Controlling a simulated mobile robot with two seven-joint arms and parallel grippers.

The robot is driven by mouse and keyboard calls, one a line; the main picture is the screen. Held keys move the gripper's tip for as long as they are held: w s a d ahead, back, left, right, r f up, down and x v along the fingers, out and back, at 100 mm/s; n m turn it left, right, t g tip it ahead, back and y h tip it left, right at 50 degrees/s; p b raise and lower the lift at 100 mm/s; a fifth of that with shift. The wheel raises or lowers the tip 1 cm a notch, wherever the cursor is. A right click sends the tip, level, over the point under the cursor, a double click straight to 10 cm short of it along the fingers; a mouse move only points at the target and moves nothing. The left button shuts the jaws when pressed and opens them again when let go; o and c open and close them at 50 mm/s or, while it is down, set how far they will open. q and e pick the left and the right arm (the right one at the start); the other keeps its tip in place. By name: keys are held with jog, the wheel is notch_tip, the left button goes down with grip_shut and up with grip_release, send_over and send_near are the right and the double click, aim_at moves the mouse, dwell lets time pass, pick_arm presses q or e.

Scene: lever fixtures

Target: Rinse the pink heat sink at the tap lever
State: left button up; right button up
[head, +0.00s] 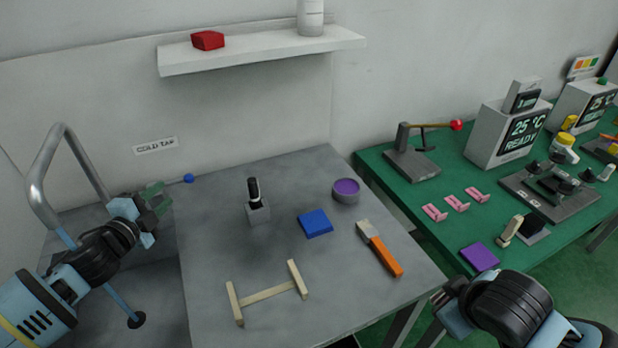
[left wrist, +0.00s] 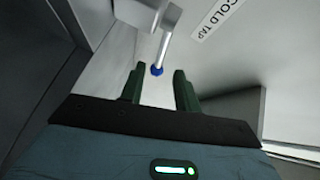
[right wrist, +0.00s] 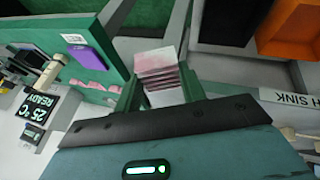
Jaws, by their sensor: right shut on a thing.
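The pink heat sink (right wrist: 160,78) is a finned block held between the fingers of my right gripper (right wrist: 162,90) in the right wrist view. In the head view my right gripper (head: 447,307) is at the bottom right and the heat sink is not visible there. The tap lever shows as a blue knob (head: 188,178) beside the sink; in the left wrist view its silver rod ends in that blue knob (left wrist: 157,70). My left gripper (head: 160,198) is open, its fingers apart, with the knob ahead between them. The silver spout (head: 60,150) arches over the sink.
A pale blue column (head: 118,300), like running water, falls to the drain (head: 136,320). The grey table holds a blue block (head: 315,223), a purple-topped tin (head: 346,190), an orange-handled scraper (head: 380,250) and a wooden stand (head: 268,293). A lever fixture (head: 412,160) stands on the green bench.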

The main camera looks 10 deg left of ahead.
pick_arm(q)
jog(key=shift+s+a+r, duration=0.15)
jog(key=shift+s+r, duration=0.05)
jog(key=shift+s, duration=1.05)
jog(key=shift+s+a+r, duration=0.1)
jog(key=shift+s+r, duration=0.05)
jog(key=shift+s, duration=1.1)
jog(key=shift+f, duration=0.1)
